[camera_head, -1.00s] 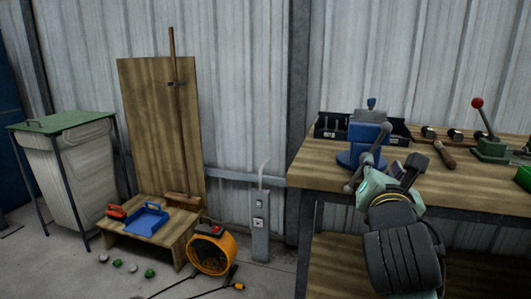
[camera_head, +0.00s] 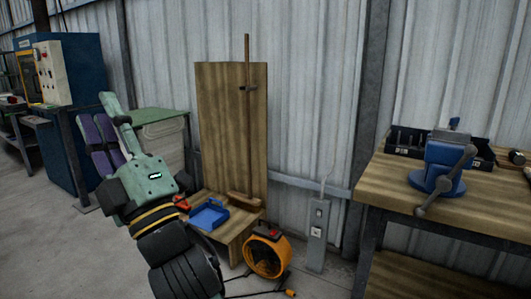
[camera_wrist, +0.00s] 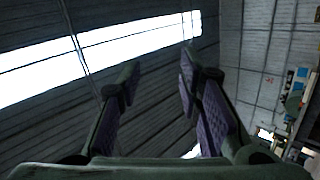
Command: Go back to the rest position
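My gripper (camera_head: 100,112) is raised at the left of the head view, pointing up and to the left, in front of the green-topped bin. In the wrist view my gripper (camera_wrist: 160,62) has its two fingers spread apart, with purple pads and nothing between them. Behind the gap are only the corrugated wall or roof panels and a bright strip. My forearm covers part of the floor and of the low wooden stand.
A workbench (camera_head: 400,190) with a blue vise (camera_head: 445,165) stands at the right. A low wooden stand (camera_head: 235,225) bears a blue tray (camera_head: 208,216). An orange fan (camera_head: 266,255) and a grey socket post (camera_head: 318,235) stand on the floor. A blue cabinet (camera_head: 85,85) is at the left.

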